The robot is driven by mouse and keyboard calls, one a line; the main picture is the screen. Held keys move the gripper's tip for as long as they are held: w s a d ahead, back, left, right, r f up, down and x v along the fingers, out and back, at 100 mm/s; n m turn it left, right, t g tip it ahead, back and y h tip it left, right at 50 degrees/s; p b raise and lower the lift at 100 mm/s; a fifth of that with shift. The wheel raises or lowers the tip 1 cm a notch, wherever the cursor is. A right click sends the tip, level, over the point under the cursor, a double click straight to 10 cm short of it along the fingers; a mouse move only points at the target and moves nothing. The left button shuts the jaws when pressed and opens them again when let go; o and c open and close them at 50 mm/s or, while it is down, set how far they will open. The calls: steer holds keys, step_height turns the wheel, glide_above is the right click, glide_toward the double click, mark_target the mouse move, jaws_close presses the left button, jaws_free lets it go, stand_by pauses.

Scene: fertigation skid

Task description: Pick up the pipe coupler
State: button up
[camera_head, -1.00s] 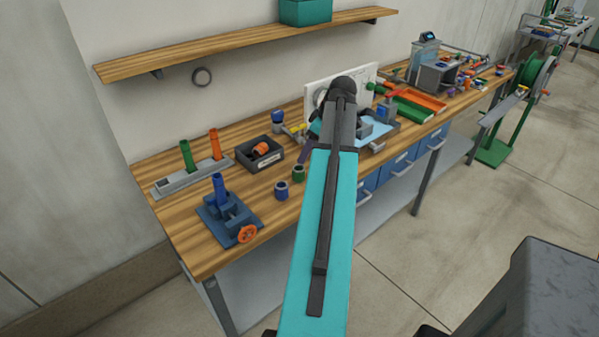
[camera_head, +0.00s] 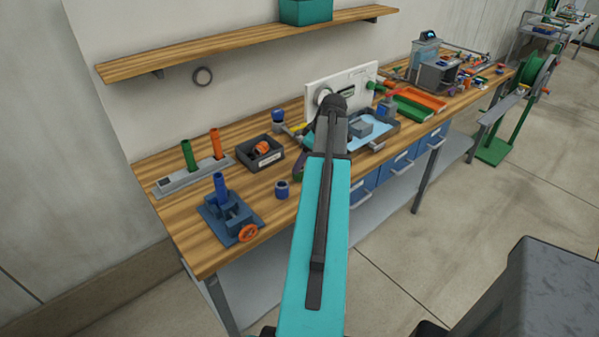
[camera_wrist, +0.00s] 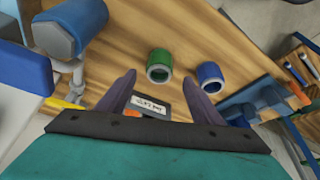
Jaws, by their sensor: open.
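Two short pipe couplers stand on the wooden bench. One is green with a grey rim (camera_wrist: 160,66), the other is blue with a grey rim (camera_wrist: 209,76). In the head view the blue coupler (camera_head: 282,189) stands clear, while the green one is mostly hidden by my arm and gripper. My gripper (camera_wrist: 163,80) is open and empty above the bench. In the wrist view the green coupler shows between and just beyond the purple fingertips, and the blue one lies right of the right finger. I cannot tell the height gap.
A dark labelled bin (camera_head: 270,162) holds an orange part. A blue vise (camera_head: 228,218) holds a blue pipe near the front left. A grey rack (camera_head: 190,178) carries upright green and orange pipes. A blue-capped fitting (camera_wrist: 72,28) is close at the wrist view's upper left.

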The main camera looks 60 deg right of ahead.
steer(key=shift+f, duration=0.15)
steer(key=shift+p+x, duration=1.2)
steer(key=shift+x, duration=1.25)
steer(key=shift+d, duration=0.15)
steer(key=c, duration=1.2)
